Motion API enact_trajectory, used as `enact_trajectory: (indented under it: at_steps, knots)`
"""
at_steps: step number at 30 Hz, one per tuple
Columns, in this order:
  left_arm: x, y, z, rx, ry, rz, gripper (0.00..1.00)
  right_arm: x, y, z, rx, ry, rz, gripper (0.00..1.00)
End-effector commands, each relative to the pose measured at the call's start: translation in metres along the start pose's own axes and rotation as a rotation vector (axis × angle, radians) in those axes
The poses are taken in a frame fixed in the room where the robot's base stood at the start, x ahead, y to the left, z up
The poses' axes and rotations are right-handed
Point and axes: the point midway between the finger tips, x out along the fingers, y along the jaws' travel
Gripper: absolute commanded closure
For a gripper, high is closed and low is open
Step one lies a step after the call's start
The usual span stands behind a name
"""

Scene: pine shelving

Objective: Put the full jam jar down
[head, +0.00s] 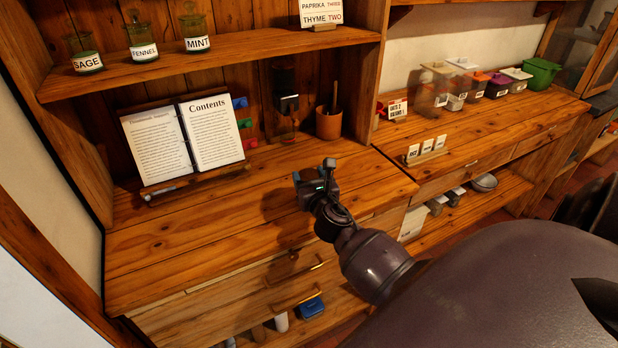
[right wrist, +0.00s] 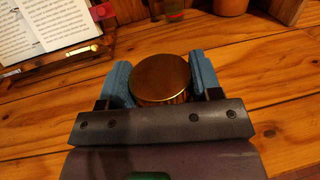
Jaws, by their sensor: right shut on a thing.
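My right gripper (head: 302,184) is over the front part of the wooden counter (head: 240,215) in the head view. In the right wrist view, its two blue fingers (right wrist: 164,82) are shut on a jar with a round gold lid (right wrist: 160,76), one finger on each side. In the head view the gripper mostly covers the jar. I cannot tell whether its base touches the counter. My left gripper is not in view.
An open book (head: 182,145) on a stand is at the counter's left. A wooden cup (head: 329,124) and a dark glass appliance (head: 284,100) stand at the back. Labelled jars (head: 142,42) are on the shelf above. Counter around the gripper is clear.

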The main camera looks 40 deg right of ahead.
Motion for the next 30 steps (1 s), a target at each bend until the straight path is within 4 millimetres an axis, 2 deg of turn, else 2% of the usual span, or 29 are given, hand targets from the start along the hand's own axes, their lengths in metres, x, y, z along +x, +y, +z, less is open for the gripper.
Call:
enact_trajectory:
  at_steps: [4, 5, 9, 20, 25, 30]
  knots:
    - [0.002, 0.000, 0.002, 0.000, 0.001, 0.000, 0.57, 0.000, 0.000, -0.003, 0.001, -0.002, 0.001, 0.88]
    - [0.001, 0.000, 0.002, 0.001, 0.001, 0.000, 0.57, 0.000, 0.000, -0.003, 0.001, 0.000, 0.000, 0.37]
    - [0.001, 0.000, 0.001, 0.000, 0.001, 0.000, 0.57, 0.000, 0.000, -0.003, 0.001, 0.000, 0.000, 0.16]
    - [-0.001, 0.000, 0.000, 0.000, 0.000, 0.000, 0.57, 0.000, 0.000, 0.001, 0.000, 0.000, 0.000, 0.16]
    - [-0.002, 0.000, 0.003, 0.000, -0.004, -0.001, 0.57, -0.022, 0.000, -0.001, 0.000, 0.003, 0.001, 0.16]
    - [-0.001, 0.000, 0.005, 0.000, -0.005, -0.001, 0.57, -0.055, -0.001, -0.001, 0.000, 0.002, 0.000, 0.16]
